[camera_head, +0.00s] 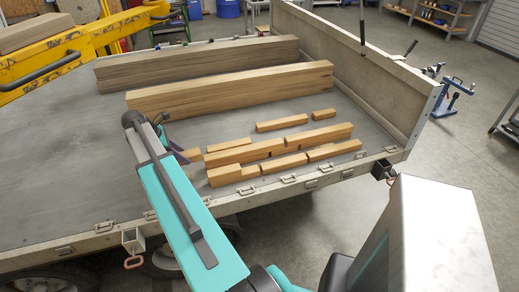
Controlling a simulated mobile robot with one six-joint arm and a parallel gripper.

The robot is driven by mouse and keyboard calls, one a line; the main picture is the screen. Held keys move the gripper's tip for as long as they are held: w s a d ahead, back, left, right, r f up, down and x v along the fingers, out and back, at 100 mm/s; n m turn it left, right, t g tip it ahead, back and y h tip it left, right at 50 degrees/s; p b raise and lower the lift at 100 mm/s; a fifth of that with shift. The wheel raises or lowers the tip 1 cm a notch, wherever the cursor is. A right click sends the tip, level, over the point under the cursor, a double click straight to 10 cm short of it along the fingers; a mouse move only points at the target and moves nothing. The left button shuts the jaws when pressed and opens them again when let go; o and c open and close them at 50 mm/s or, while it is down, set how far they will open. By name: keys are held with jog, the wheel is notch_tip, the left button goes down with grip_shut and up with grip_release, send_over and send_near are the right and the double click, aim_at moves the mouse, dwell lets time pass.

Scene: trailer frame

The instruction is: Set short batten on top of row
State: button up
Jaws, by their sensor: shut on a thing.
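My gripper (182,154) is partly hidden behind my own teal arm, left of the wooden row. It is shut on a short light batten (192,155), of which only a small end shows. The row of battens (284,163) lies along the near side of the trailer bed, with short gaps between pieces. Longer battens (243,152) lie along its far side; whether they rest on or behind the front pieces is hard to tell. The held batten is beside the row's left end; its height above the bed is unclear.
Loose battens (281,123) lie behind the row, with a small block (323,114) at their right. The trailer's raised end board (350,68) closes the right. The bed (60,165) is clear at left.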

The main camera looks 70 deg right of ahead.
jog(key=s+d+f+p, duration=0.1)
jog(key=s+d+f, duration=0.1)
jog(key=s+d, duration=0.7)
jog(key=s+d+f+m, duration=0.1)
jog(key=s+d+f, duration=0.1)
jog(key=s+d, duration=0.7)
jog(key=s, duration=0.8)
jog(key=shift+d+f+g+p, duration=0.15)
jog(key=shift+f+g+p, duration=0.1)
jog(key=shift+g+p, duration=0.15)
jog(key=shift+f, duration=0.1)
jog(key=shift+f+b, duration=2.4)
jog(key=shift+f, duration=0.85)
